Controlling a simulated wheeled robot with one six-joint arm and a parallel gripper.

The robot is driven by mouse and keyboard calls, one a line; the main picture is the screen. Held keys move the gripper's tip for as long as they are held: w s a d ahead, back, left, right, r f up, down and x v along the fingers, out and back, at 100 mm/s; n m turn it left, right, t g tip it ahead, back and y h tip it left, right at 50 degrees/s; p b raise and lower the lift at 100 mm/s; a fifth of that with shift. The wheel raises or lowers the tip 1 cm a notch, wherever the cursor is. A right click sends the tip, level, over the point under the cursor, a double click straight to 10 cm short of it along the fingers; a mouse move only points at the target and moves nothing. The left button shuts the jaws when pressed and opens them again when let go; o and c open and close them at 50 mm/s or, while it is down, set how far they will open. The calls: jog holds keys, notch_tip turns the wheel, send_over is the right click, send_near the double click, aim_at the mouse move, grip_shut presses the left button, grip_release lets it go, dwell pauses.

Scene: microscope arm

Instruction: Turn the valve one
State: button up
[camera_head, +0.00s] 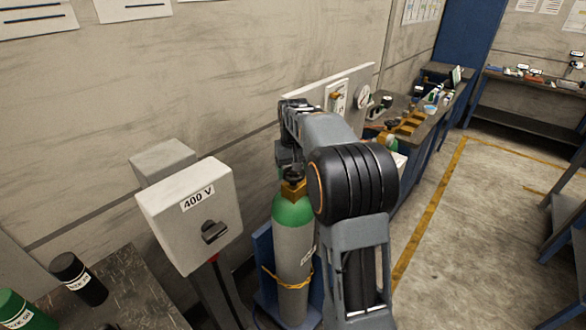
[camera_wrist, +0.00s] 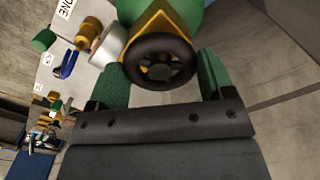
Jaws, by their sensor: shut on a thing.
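The valve is a black handwheel (camera_wrist: 158,60) on a brass fitting, on top of a grey gas cylinder with a green shoulder (camera_head: 292,235). The handwheel also shows in the head view (camera_head: 293,174), partly hidden by my arm. In the wrist view my gripper (camera_wrist: 162,76) has a green-padded finger on each side of the handwheel and is shut on its rim. A sign ending in "ONE" (camera_wrist: 64,8) shows at the top left of the wrist view.
A grey box marked 400 V with a black knob (camera_head: 190,215) stands left of the cylinder. A second cylinder (camera_head: 388,138) and a cluttered bench (camera_head: 425,125) stand beyond my arm. The floor at the right (camera_head: 470,240) is clear.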

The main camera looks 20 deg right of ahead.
jog(key=o, duration=0.9)
jog(key=shift+r, duration=0.15)
notch_tip(320, 180, up, 14)
jog(key=shift+f+p, duration=0.2)
jog(key=shift+p, duration=0.1)
